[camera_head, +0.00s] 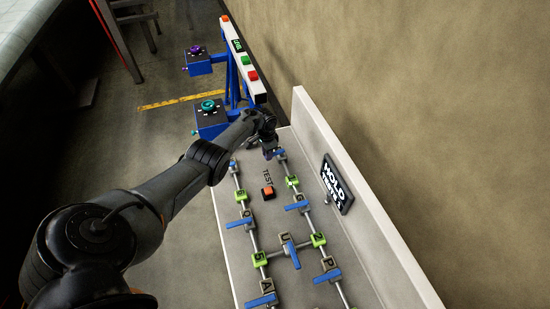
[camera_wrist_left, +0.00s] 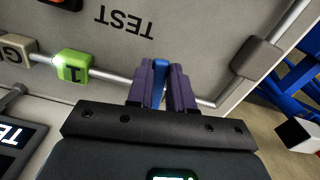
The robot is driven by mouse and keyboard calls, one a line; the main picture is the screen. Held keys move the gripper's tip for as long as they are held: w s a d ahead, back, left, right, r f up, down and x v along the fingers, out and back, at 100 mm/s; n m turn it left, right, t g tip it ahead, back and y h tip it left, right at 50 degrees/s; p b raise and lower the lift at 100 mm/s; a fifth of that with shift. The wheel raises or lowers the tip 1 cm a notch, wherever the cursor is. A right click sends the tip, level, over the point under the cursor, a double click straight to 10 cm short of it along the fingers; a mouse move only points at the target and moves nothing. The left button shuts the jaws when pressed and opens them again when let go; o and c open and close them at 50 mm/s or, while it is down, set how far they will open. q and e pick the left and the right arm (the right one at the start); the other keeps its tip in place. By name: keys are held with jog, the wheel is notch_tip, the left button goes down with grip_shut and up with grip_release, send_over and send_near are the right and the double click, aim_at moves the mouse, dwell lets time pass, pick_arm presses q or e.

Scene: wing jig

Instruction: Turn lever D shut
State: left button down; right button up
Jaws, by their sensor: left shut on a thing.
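My left gripper (camera_head: 272,151) reaches over the far end of the mold tester panel (camera_head: 227,235). In the left wrist view its two dark purple fingers (camera_wrist_left: 162,88) are shut on a blue lever handle (camera_wrist_left: 159,80), which sits between them beside a grey pipe. In the head view part of this blue lever (camera_head: 281,155) shows at the gripper, at the far end of the right-hand pipe. I cannot read a letter D on it; the gripper and arm hide part of that area. My right gripper is not in view.
More blue levers (camera_head: 297,206) and green numbered blocks (camera_head: 318,240) line the pipes nearer to me. An orange TEST button (camera_head: 268,192) sits between the pipes. A white wall (camera_head: 365,220) with a MOLD TESTER sign (camera_head: 338,184) stands on the right. Blue stands (camera_head: 211,121) are beyond.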

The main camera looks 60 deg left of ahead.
pick_arm(q)
jog(key=shift+w+a+m+b, duration=0.1)
jog(key=shift+a+m+b, duration=0.45)
jog(key=shift+m+b, duration=0.3)
jog(key=c, duration=1)
grip_release()
notch_tip(320, 180, up, 11)
jog(key=p, duration=0.4)
jog(key=shift+p, duration=0.35)
